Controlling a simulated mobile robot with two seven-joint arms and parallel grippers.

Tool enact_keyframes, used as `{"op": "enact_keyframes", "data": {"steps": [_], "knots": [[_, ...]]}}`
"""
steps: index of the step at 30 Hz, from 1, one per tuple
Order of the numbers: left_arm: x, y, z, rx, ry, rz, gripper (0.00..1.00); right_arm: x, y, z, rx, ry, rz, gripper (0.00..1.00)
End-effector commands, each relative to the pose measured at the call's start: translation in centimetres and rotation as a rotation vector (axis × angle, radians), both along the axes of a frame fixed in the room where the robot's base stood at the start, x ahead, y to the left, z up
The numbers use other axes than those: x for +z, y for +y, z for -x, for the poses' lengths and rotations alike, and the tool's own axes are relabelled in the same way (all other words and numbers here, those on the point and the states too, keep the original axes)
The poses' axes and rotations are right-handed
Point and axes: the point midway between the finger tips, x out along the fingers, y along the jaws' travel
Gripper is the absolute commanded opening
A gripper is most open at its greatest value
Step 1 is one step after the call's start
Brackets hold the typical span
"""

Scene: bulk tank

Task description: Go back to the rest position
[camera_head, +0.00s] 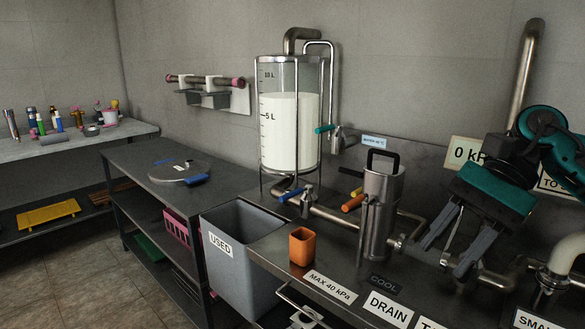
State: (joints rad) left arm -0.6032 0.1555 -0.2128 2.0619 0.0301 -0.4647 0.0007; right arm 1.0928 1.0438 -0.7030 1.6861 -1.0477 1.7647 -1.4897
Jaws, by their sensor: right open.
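My right gripper (443,260) is at the right of the head view, on a teal and black arm that comes in from the right. Its two grey fingers are spread and point down to the lower left. My left gripper is not in view.
An orange cup (302,246) stands near the bench's front edge, beside a grey bin (240,255) marked USED. A round lid (180,168) lies on the dark table at the left. Floor (75,285) is clear at lower left.

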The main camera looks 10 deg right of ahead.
Motion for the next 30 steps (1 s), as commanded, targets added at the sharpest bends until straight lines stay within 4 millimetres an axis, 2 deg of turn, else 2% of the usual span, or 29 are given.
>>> {"op": "enact_keyframes", "data": {"steps": [1,6,9,12,16,20,23,26,27,30], "knots": [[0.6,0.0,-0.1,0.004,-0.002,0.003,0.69,-0.3,2.1,0.0,-0.024,0.053,-0.075,0.43],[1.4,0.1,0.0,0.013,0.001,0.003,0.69,-0.5,9.1,-0.1,-0.174,0.310,-0.373,0.43],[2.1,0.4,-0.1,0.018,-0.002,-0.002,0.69,-0.1,12.6,-0.3,-0.298,0.536,-0.569,0.43],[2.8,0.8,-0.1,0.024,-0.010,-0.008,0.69,0.5,14.9,-0.9,-0.436,0.800,-0.758,0.43],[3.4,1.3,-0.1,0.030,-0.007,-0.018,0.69,0.4,16.0,-2.4,-0.633,1.188,-0.982,0.43],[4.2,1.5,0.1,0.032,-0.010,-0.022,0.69,-1.6,15.4,-4.1,-0.839,1.613,-1.183,0.43],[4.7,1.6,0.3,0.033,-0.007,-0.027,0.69,-4.7,14.0,-4.8,-1.005,1.959,-1.328,0.43],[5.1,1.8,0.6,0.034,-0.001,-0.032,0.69,-9.1,12.2,-4.6,-1.169,2.316,-1.467,0.43],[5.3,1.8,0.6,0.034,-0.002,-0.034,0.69,-11.1,11.4,-4.0,1.232,-2.454,1.518,0.43],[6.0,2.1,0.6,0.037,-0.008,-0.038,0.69,-16.7,9.7,-1.5,1.072,-2.160,1.277,0.43]]}}
